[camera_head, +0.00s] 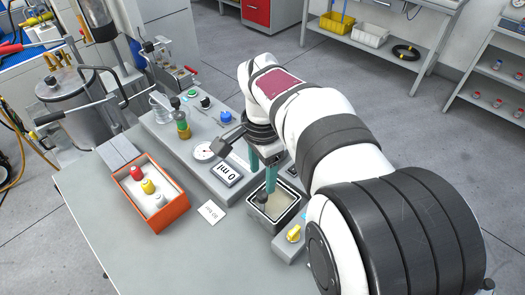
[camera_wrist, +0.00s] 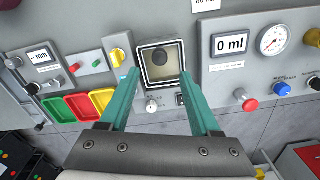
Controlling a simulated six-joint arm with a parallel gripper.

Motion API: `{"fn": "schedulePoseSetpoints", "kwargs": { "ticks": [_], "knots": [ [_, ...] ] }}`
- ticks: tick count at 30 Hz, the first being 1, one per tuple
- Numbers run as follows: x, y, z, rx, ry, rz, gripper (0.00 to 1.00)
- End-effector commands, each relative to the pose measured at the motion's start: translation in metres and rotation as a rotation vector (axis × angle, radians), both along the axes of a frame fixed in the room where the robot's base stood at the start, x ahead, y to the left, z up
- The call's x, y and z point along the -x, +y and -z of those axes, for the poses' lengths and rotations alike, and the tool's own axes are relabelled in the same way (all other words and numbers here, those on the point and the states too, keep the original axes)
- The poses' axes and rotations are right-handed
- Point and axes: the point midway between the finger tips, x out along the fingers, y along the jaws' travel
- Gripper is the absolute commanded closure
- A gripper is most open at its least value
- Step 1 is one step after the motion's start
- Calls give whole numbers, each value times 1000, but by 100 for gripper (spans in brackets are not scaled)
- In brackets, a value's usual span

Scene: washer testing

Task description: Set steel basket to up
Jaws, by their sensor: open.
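The steel basket appears to sit down inside the square black-rimmed tank (camera_head: 278,216), mostly hidden by its walls. The tank also shows in the wrist view (camera_wrist: 149,80), with a dark round knob (camera_wrist: 160,56) inside its opening. The knob shows at the tank's left inner side in the head view (camera_head: 262,197). My gripper (camera_head: 262,176) is over the tank with its teal fingers pointing down. In the wrist view my gripper (camera_wrist: 159,73) is open, one finger either side of the tank opening, with nothing between the fingers. The basket's own walls cannot be made out.
A grey panel with a "0 ml" display (camera_head: 228,174), a dial gauge (camera_head: 204,152) and knobs lies left of the tank. A yellow knob (camera_head: 294,233) is close to its front right.

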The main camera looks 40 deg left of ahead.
Motion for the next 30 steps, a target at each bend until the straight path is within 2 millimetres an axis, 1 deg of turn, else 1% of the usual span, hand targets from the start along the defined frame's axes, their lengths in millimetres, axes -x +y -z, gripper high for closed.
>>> {"fn": "schedulePoseSetpoints", "kwargs": {
  "ticks": [1, 3, 6, 9, 12, 14, 26, 28, 29, 30],
  "knots": [
    [-1, 1, -17, -5, -3, 0, 36],
    [0, 1, -39, -4, -3, 0, 36],
    [0, 1, -64, -4, -3, 1, 36],
    [-1, 0, -81, -2, -3, 0, 36],
    [0, 0, -89, -1, 0, 0, 36],
    [0, 0, -91, 0, 0, 0, 36],
    [-1, -2, -91, 0, 0, 1, 36],
    [-8, -20, -94, -2, 5, 11, 36],
    [-13, -36, -96, -5, 8, 20, 36],
    [-20, -66, -99, -11, 18, 34, 36]
  ]
}}
